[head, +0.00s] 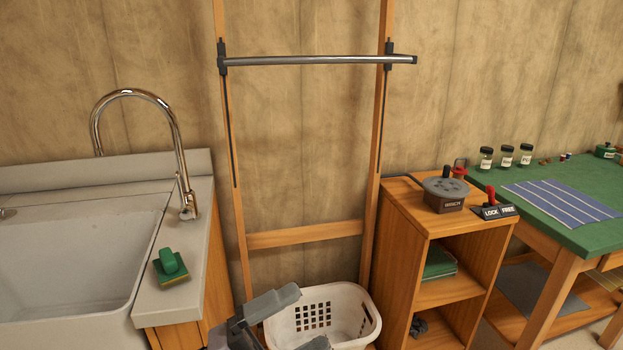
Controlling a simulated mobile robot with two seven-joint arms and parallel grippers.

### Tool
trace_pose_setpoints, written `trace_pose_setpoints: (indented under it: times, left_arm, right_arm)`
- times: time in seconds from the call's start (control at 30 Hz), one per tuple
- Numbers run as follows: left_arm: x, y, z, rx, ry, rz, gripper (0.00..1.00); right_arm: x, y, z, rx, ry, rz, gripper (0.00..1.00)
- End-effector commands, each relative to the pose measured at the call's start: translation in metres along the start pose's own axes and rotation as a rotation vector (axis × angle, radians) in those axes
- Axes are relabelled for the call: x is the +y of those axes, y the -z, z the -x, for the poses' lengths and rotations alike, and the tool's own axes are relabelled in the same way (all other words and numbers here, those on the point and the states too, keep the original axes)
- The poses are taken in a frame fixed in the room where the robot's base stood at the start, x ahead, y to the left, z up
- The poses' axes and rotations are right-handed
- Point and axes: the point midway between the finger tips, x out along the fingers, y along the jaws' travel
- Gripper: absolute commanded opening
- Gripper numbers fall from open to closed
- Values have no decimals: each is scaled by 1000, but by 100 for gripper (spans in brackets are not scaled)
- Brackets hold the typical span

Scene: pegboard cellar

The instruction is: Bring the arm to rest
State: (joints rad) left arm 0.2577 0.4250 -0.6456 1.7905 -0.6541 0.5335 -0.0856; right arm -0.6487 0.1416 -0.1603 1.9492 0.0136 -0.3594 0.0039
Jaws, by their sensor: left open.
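My left gripper (308,316) shows at the bottom centre of the head view, low in front of a white laundry basket (362,328). Its grey fingers are apart, and I see nothing held between them. Its lower part is cut off by the picture's bottom edge. My right gripper is out of view.
A sink counter (205,230) with a green-handled sponge (170,265) stands at left. A wooden frame with a metal bar (310,60) rises behind the basket. At right are a wooden cabinet (400,240) bearing a winch (446,192) and a lever (491,200), then a green-topped table (578,236).

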Motion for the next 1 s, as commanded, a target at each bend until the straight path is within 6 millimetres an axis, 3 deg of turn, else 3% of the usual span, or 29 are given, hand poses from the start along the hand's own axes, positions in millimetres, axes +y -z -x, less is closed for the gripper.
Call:
trace_pose_setpoints:
  times: [0.17,0.37,0.47,0.6,0.7,0.83,1.0]
  left_arm:
    - [20,-33,43,-356,121,325,100]
    - [72,-53,122,-764,201,684,100]
    - [105,-48,170,-970,224,863,100]
    - [147,-24,233,-1221,241,1078,100]
    - [168,-5,264,-1349,245,1188,100]
    - [183,12,287,-1442,247,1267,100]
    - [187,17,294,-1468,247,1289,100]
  right_arm:
    - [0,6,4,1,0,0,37]
    - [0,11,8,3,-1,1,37]
    - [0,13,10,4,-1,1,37]
    - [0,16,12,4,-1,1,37]
    - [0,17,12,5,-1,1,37]
    - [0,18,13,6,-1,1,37]
    - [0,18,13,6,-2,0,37]
